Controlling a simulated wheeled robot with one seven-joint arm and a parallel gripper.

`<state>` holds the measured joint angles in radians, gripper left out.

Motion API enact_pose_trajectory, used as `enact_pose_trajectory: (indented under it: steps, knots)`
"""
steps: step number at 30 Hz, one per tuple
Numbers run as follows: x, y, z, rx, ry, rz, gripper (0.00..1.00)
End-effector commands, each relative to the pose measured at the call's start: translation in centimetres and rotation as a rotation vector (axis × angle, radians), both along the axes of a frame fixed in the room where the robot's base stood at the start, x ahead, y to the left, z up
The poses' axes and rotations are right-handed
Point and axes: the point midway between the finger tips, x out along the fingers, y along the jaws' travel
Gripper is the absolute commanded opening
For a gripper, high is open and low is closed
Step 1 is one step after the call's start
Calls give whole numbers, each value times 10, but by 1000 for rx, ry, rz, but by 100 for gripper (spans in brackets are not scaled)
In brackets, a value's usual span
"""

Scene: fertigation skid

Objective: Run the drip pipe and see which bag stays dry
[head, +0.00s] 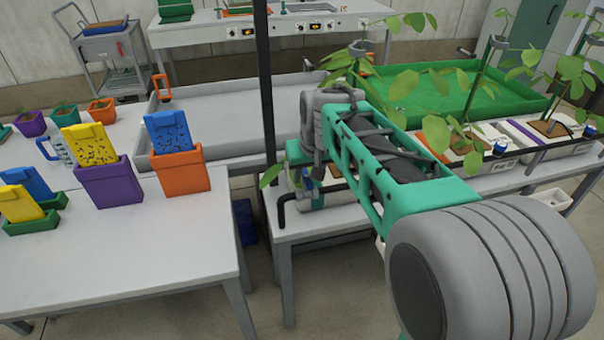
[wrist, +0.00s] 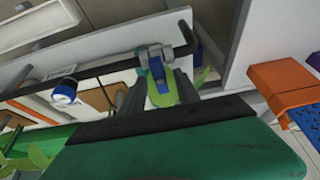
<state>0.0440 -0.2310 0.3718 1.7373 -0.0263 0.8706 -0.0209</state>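The black drip pipe (wrist: 90,72) runs along the bench past several white grow bags (head: 567,139) with brown tops and seedlings; it also shows in the head view (head: 568,143). In the wrist view a grey valve (wrist: 180,50) with a blue handle (wrist: 158,84) sits on the pipe. My gripper (wrist: 158,95) is at the valve, its dark fingers apart on either side of the blue handle. I cannot tell whether they touch it. A green leaf lies by the handle. In the head view my arm hides most of the gripper and some bags. Whether any bag is wet cannot be seen.
The left table (head: 130,250) holds purple (head: 110,184) and orange (head: 180,174) bins with cards, and small pots. A grey tray (head: 225,130) and a green tray (head: 465,95) lie behind my arm. A dark post (head: 265,90) stands left of my arm. Leafy stems rise around it.

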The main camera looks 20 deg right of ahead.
Motion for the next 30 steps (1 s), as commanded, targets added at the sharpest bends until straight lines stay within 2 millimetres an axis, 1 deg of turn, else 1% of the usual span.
enact_pose_trajectory:
  steps: [1,2,15,24,25,27,30]
  knots:
    - [0,0,0,0,0,0,38]
    - [0,0,0,0,0,0,36]
    - [0,0,0,0,0,-1,0]
    - [0,0,0,0,0,-1,0]
    - [0,18,0,0,0,6,0]
    - [0,9,0,0,0,7,0]
    - [0,6,0,1,0,15,0]
